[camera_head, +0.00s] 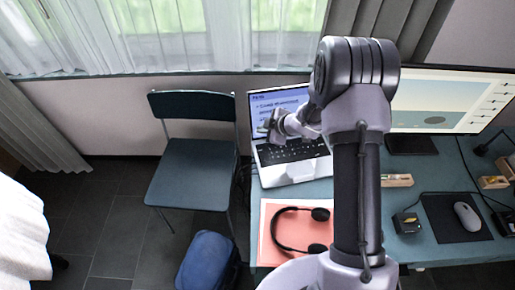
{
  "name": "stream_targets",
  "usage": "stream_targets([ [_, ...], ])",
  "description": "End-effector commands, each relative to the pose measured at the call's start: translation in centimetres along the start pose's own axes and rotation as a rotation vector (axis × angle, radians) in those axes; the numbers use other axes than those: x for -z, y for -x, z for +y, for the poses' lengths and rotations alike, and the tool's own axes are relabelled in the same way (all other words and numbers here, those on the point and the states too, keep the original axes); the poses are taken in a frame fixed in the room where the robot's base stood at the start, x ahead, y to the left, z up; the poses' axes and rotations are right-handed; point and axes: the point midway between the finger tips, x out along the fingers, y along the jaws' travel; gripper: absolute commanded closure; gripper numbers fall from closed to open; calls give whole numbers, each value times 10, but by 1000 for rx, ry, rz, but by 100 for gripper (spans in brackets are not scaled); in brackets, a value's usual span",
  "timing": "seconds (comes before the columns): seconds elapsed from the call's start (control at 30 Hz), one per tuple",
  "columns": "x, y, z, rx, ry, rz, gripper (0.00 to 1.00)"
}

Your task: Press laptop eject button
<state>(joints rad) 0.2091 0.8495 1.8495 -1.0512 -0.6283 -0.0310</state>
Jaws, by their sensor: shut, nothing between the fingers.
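An open laptop (274,156) stands on the teal desk, its lit screen (277,101) facing me with lines of text. Its keyboard and palm rest show, but my arm covers part of its right side. My gripper (269,127) is shut and empty. It appears in front of the laptop's screen, at the left part of the laptop above the keyboard. I cannot tell whether it touches the laptop. The eject button cannot be made out.
A headset (283,246) lies on a pink folder (266,215) in front of the laptop. A monitor (448,101) stands to the right, with a mouse (467,216) on a dark pad. A chair (192,172) and blue bag (207,262) stand left of the desk.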

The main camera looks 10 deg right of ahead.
Motion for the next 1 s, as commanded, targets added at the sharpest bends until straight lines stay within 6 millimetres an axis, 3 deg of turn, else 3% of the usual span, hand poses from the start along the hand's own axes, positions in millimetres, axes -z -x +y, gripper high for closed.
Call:
stream_targets([
  [0.47,-4,-5,-4,0,1,1,100],
  [1.0,-40,-56,-41,1,1,0,100],
])
